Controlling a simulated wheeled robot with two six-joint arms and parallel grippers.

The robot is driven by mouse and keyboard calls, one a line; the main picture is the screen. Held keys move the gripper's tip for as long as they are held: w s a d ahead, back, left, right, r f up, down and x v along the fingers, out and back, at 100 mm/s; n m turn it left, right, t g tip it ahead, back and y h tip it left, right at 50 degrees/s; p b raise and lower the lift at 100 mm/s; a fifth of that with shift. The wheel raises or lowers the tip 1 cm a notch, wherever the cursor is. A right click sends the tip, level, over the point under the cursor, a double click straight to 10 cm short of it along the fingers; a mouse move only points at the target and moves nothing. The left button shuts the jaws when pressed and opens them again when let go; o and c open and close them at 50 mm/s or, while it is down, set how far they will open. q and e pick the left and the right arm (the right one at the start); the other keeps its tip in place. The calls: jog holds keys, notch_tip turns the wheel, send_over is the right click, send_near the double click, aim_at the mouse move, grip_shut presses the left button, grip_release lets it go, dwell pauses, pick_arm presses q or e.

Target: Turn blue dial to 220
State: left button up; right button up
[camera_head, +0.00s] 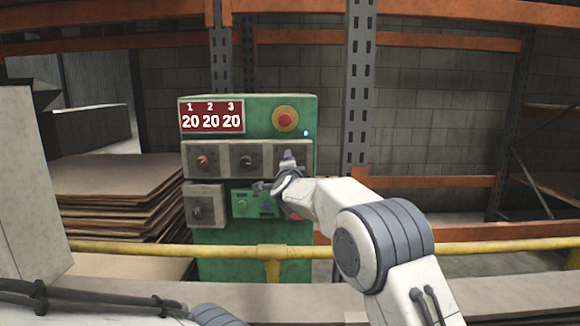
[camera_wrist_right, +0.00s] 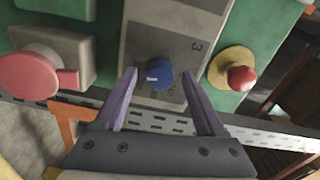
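The blue dial (camera_wrist_right: 159,73) sits on a grey plate marked 3 in the right wrist view, with a pale mark on its left side. My right gripper (camera_wrist_right: 159,78) is open, with one finger on each side of the dial and visible gaps between. In the head view my right gripper (camera_head: 276,171) is in front of the panel's third plate and hides the dial. The red display (camera_head: 211,117) reads 20 under each of 1, 2 and 3. Part of my left arm (camera_head: 90,300) shows at the bottom left; its gripper is out of frame.
The green control box (camera_head: 255,264) also carries a red emergency button (camera_head: 285,118), an orange-brown dial (camera_head: 203,161), a black dial (camera_head: 246,162) and a lower-left knob (camera_head: 196,212). A yellow rail (camera_head: 460,249) runs in front. Stacked sheets (camera_head: 115,190) lie at left.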

jog(key=shift+s, duration=0.1)
jog(key=s+b, duration=0.2)
jog(key=s, duration=0.8)
jog(key=shift+s, duration=0.15)
